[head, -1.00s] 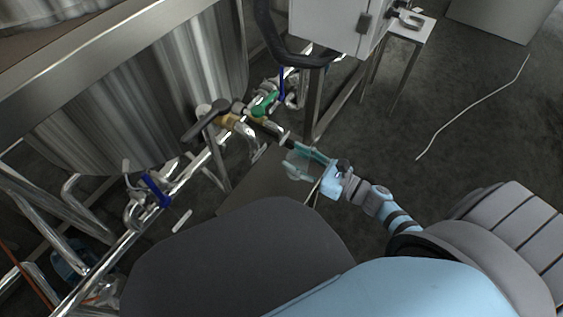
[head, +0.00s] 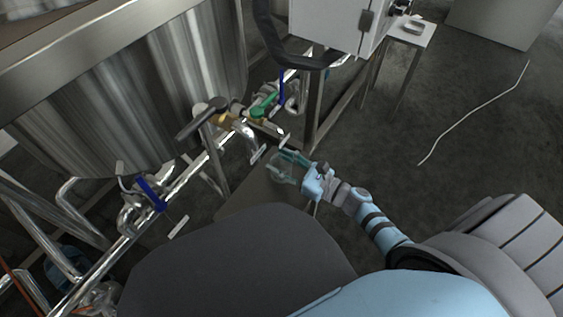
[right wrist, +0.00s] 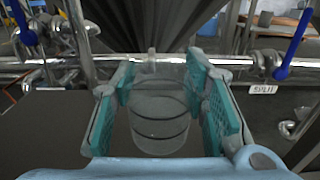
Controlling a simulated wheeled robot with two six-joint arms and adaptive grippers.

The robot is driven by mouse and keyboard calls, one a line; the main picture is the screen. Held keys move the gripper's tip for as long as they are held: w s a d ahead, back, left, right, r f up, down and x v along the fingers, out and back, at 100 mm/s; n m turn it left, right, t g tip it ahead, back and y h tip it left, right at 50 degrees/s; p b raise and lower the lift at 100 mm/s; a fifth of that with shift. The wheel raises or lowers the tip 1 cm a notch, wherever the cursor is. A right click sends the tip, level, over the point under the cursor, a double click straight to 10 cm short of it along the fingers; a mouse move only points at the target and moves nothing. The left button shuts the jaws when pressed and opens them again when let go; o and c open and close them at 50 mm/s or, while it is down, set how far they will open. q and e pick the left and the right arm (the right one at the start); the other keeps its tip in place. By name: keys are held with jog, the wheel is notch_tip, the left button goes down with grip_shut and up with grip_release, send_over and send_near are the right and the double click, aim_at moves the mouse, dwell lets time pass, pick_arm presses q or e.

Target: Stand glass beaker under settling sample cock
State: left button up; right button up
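My right gripper (head: 282,168) has teal pads on both sides of a clear glass beaker (right wrist: 160,115). The beaker is upright between the pads in the right wrist view and is faint in the head view. It is held near the dark grey flat surface (head: 262,192) below the pipes; whether its base touches is unclear. A short bent metal outlet with a yellow-brown fitting (head: 226,118) is up and left of the beaker in the head view. Which outlet is the settling sample cock cannot be read. My left gripper is not in view.
A steel tank (head: 130,90) stands at left. A pipe runs below it with blue (head: 151,193) and green (head: 264,104) handles. A grey box (head: 335,25) and small table (head: 412,33) stand behind.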

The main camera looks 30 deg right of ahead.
jog(key=o, duration=0.4)
jog(key=shift+r, duration=0.15)
jog(key=shift+s+d+p, duration=0.1)
jog(key=shift+s+p, duration=0.1)
jog(key=shift+p, duration=0.15)
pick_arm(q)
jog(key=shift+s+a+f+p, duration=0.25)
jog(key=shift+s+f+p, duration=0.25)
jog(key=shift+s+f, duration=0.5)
pick_arm(e)
jog(key=v, duration=1.1)
jog(key=shift+s, duration=0.3)
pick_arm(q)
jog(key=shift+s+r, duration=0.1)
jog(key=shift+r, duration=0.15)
pick_arm(e)
jog(key=shift+d, duration=0.2)
